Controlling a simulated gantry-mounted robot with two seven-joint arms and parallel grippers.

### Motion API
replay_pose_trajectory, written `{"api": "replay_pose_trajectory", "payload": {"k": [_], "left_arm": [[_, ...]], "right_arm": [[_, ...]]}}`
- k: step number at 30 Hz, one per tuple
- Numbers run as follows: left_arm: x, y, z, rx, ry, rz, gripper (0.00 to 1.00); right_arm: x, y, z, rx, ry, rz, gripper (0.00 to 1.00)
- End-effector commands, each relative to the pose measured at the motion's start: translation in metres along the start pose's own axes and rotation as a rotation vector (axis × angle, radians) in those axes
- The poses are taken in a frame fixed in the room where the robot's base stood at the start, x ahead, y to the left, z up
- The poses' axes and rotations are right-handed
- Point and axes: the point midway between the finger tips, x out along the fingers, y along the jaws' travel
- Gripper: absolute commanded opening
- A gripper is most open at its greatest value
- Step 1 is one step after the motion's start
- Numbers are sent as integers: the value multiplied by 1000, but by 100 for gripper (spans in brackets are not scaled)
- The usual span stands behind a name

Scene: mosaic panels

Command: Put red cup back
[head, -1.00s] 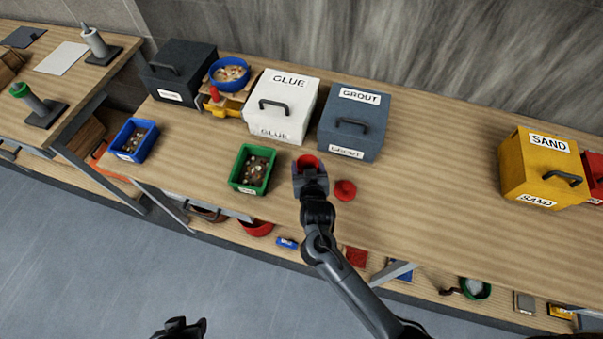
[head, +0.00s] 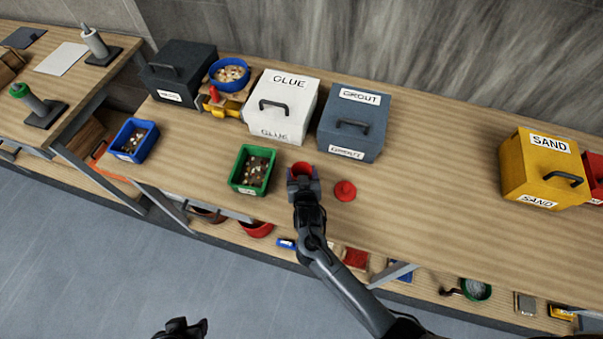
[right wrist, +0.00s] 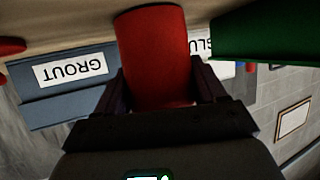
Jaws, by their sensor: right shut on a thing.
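The red cup (head: 301,169) is between the fingers of my right gripper (head: 304,181), which is shut on it, over the workbench in front of the grout box. In the right wrist view the cup (right wrist: 155,55) sits between both fingers, its far end close to the wooden top. I cannot tell whether it touches the wood. A round red piece (head: 345,191), like a lid, lies on the bench just right of the gripper. My left gripper (head: 185,328) is low at the bottom edge, away from the bench; its jaws are unclear.
A green bin (head: 235,180) of pieces stands left of the cup, with a blue bin (head: 121,155) farther left. The white glue box (head: 281,107) and grey grout box (head: 352,125) stand behind. The bench is clear rightward to the yellow sand box (head: 543,170).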

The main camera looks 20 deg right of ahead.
Motion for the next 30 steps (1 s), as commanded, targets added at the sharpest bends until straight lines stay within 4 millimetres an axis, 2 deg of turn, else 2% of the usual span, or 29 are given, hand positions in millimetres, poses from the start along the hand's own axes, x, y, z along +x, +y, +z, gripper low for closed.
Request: {"api": "replay_pose_trajectory", "payload": {"k": [3, 4, 9, 20, 25, 30], "left_arm": [[2, 0, 1, 2, -1, -2, 43], [2, -1, 1, 3, -1, -3, 43], [2, -2, 1, 9, -2, -7, 43], [-1, -3, 1, 12, -3, -10, 43], [-2, -2, 0, 10, -2, -8, 43], [-4, -1, -1, 4, -1, -3, 43]], "right_arm": [[1, 0, 4, 0, -1, 0, 30], [1, 0, 3, 0, -1, 0, 73], [1, 0, 3, 0, -1, 0, 96], [-1, 0, -2, 0, 0, 0, 96], [-20, 0, 1, 1, -2, -1, 96], [-51, 0, 1, 1, -3, -2, 96]]}}
